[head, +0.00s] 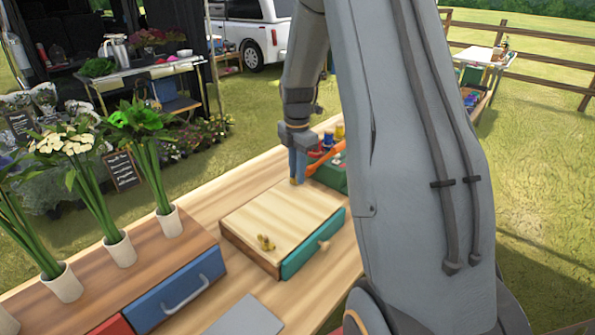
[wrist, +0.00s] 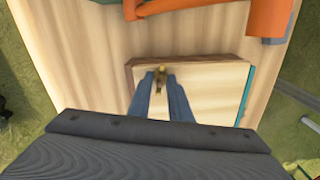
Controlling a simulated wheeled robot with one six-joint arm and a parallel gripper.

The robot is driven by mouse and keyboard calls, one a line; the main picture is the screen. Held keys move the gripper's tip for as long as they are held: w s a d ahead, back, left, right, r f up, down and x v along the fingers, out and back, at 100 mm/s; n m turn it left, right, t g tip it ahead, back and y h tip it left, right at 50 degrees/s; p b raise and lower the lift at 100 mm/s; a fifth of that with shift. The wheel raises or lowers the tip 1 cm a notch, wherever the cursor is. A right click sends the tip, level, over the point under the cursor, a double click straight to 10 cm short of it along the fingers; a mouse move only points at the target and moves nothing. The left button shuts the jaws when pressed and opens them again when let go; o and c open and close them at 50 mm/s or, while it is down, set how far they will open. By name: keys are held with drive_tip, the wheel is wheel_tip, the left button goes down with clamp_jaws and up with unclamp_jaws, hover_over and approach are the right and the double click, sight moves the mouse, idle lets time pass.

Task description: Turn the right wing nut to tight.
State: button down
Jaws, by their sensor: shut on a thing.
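A low wooden box (head: 275,220) with a pale top and a teal drawer front (head: 310,247) sits on the table. One brass wing nut (head: 266,243) stands on the near part of its top, clear of my gripper. My gripper (head: 297,180) points down at the far corner of the box top. In the wrist view my blue fingers (wrist: 160,78) are shut on a brass wing nut (wrist: 160,71), the right one, at the edge of the box top (wrist: 210,78). The fingers partly hide this nut, so its exact angle is hard to tell.
A green crate (head: 331,176) with colourful items and an orange tool (head: 325,158) lies just beyond my gripper; orange parts (wrist: 215,8) also show in the wrist view. A blue drawer (head: 180,292) and flower vases (head: 119,248) stand at the left.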

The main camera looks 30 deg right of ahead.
drive_tip(key=m+p, duration=0.1)
drive_tip(key=m, duration=0.2)
drive_tip(key=shift+m, duration=0.3)
drive_tip(key=m, duration=0.3)
drive_tip(key=shift+m, duration=0.3)
drive_tip(key=m+p, duration=0.1)
drive_tip(key=m, duration=0.2)
drive_tip(key=shift+m, duration=0.4)
drive_tip(key=m, duration=0.3)
drive_tip(key=shift+m, duration=0.3)
drive_tip(key=m, duration=0.3)
drive_tip(key=shift+m, duration=0.3)
drive_tip(key=m, duration=0.3)
drive_tip(key=shift+m, duration=0.3)
drive_tip(key=m, duration=1.3)
drive_tip(key=shift+m, duration=0.3)
drive_tip(key=m, duration=1)
drive_tip(key=shift+m+b, duration=0.35)
drive_tip(key=shift+m, duration=0.05)
drive_tip(key=m, duration=0.5)
drive_tip(key=shift+m, duration=0.3)
